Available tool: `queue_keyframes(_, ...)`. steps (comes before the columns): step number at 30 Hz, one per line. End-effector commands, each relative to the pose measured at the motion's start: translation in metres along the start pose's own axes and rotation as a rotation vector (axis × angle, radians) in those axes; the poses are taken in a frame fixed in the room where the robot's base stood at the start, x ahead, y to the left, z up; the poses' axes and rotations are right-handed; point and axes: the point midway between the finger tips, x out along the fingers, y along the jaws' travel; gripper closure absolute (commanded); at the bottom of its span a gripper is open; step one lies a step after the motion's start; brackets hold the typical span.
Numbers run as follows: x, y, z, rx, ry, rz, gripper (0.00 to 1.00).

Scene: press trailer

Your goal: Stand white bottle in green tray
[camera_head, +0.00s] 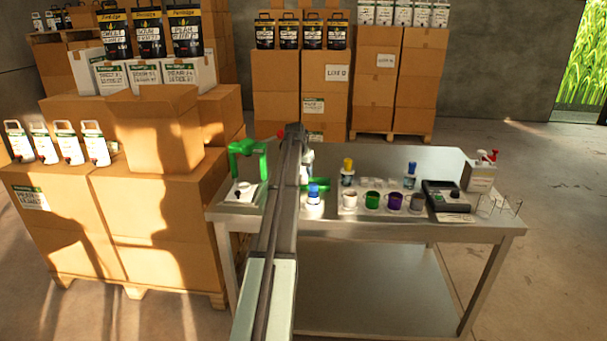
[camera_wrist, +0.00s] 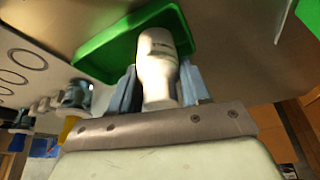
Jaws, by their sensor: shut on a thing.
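The white bottle (camera_wrist: 158,60) is between the two blue-grey fingers of my gripper (camera_wrist: 160,86), which is shut on it. In the wrist view the green tray (camera_wrist: 92,58) lies just beyond the bottle, and the bottle overlaps it. I cannot tell whether the bottle touches the tray floor. In the head view part of the white bottle (camera_head: 308,160) shows just right of my arm, and an edge of the green tray (camera_head: 320,184) shows below it. My arm hides the rest of the tray and the gripper there.
A blue-capped bottle (camera_head: 313,196) stands close in front of the tray. A yellow-capped bottle (camera_head: 347,174), several cups (camera_head: 373,201) and a dark device (camera_head: 445,197) are to the right. A green stand (camera_head: 248,162) is left of my arm. The table's back right is fairly clear.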

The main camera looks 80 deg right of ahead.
Motion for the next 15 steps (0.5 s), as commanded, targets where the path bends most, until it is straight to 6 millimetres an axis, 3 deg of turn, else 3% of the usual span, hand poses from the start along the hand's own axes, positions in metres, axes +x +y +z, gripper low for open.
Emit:
queue_keyframes(3, 0.0096, 0.0001, 0.0042, 0.0, 0.0, 0.0, 0.88)
queue_keyframes(14, 0.0118, 0.0001, 0.0049, 0.0, 0.001, 0.0, 0.88)
queue_keyframes(15, 0.0124, 0.0001, 0.0051, 0.0, 0.0, 0.0, 0.53)
